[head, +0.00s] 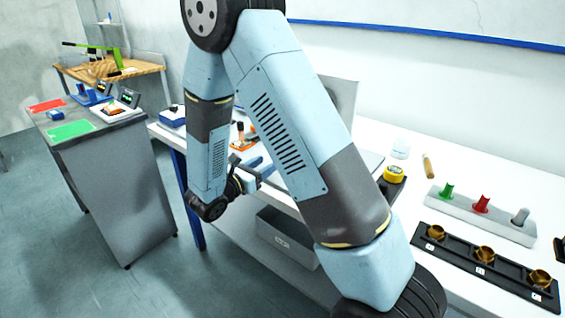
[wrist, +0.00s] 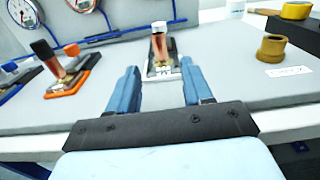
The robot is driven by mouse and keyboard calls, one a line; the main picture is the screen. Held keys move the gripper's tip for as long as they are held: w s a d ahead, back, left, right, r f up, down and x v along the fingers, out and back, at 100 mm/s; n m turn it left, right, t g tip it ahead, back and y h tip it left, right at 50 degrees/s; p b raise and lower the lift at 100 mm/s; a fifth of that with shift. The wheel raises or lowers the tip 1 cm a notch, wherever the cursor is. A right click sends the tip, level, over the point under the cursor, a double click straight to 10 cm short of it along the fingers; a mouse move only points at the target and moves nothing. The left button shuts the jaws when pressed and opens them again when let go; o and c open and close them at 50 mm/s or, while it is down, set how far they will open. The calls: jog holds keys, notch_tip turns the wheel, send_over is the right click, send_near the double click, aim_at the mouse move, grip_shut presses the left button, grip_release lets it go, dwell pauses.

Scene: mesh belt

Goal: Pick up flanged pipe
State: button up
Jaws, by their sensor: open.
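A short brass-coloured flanged pipe (wrist: 270,49) stands upright on the grey surface at the right of the wrist view, beside a white label. I cannot pick it out in the head view, where my arm covers much of the bench. My gripper (wrist: 160,88) is open and empty, its two blue fingers spread apart. The pipe is apart from the fingers, to their right and farther off. In the head view my gripper (head: 257,171) is low at the bench's front side, partly behind my arm.
A copper-coloured piece with a white cap (wrist: 158,44) stands ahead between the fingers. A black-capped piece on an orange-edged base (wrist: 66,70) and gauges stand left. A yellow tape roll (wrist: 296,11) is at far right. A black tray with brass cups (head: 460,258) lies right.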

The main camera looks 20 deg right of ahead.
jog(key=x, duration=1)
jog(key=shift+r, duration=0.1)
grip_shut()
dwell(0.3)
